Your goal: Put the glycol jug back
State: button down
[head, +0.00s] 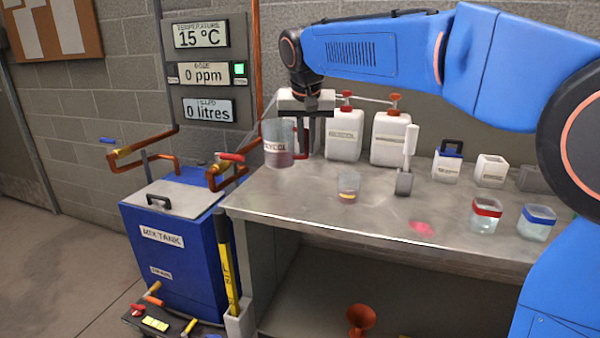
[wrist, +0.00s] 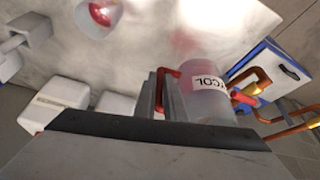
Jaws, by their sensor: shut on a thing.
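The glycol jug (head: 278,147) is a clear, upright vessel with a "GLYCOL" label, a pinkish bottom and a red handle. My gripper (head: 305,146) is at the right side of the jug, shut on its handle. In the head view the jug appears just above the left part of the metal bench (head: 300,196), and a small gap under it cannot be judged exactly. In the wrist view the jug (wrist: 207,92) is right of my gripper's fingers (wrist: 164,92), with the red handle between them.
A small clear cup (head: 347,187) and a grey holder (head: 404,182) stand on the bench. Red-capped white jugs (head: 345,135) stand behind. A pink patch (head: 421,228) marks the bench. The blue mix tank (head: 165,250) and copper pipes are left.

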jog(key=shift+f, duration=3.45)
jog(key=c, duration=1.8)
grip_release()
jog(key=shift+f, duration=0.1)
jog(key=shift+c, duration=0.2)
jog(key=v, duration=1.2)
